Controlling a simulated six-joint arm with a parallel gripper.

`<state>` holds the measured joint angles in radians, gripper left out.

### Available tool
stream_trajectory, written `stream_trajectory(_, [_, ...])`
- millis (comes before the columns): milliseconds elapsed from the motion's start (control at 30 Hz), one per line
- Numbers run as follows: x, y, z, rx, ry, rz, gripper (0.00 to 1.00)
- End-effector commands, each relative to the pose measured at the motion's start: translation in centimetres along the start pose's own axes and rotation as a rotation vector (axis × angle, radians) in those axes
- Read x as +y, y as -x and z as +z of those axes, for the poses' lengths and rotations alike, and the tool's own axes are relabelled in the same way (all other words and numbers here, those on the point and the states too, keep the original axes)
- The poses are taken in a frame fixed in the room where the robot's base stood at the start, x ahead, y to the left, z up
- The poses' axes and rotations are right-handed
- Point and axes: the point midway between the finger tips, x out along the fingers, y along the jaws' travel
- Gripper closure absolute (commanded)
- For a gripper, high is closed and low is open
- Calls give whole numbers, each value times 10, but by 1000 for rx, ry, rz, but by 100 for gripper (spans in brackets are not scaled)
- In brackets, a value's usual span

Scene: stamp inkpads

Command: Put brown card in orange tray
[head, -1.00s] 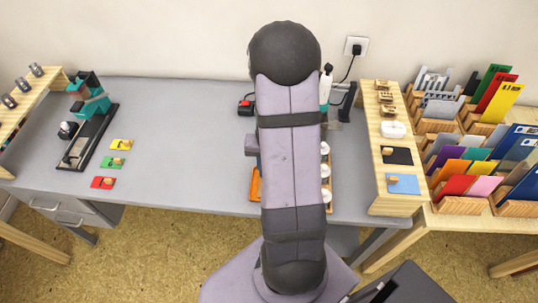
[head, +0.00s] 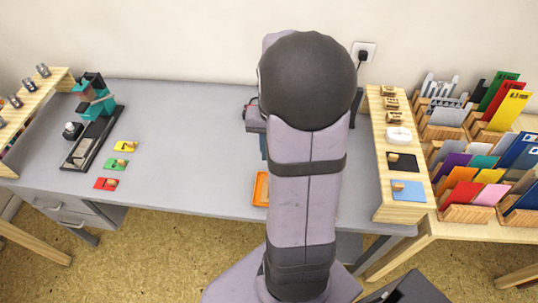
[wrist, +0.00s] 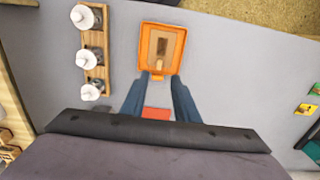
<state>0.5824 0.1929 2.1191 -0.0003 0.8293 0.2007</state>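The orange tray (wrist: 143,48) lies on the desk just ahead of my fingertips in the wrist view. In the head view its left part (head: 260,190) shows beside my arm, which hides the rest. Inside the tray is a flat brown piece, likely the brown card (wrist: 153,62), with a darker wooden grip on it. My gripper (wrist: 160,78) is open, its blue fingers apart near the tray's near edge. They hold nothing that I can see. In the head view only a bit of a finger shows beside the arm.
A red flat piece (wrist: 157,113) shows between my fingers, partly hidden by the gripper body. A wooden rack with white-topped stamps (wrist: 92,60) stands left of the tray. Yellow (head: 125,146), green (head: 115,164) and red (head: 105,183) cards lie at the desk's left. The middle-left desk is clear.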

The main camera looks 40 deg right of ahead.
Motion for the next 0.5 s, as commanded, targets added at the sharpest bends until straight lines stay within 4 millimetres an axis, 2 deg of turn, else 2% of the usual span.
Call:
stream_trajectory(167, [-22, 0, 20, 1, 103, 0, 72])
stream_trajectory(333, [-60, -1, 73, 1, 340, 0, 72])
stream_trajectory(500, [-82, -6, 131, 2, 591, 0, 72])
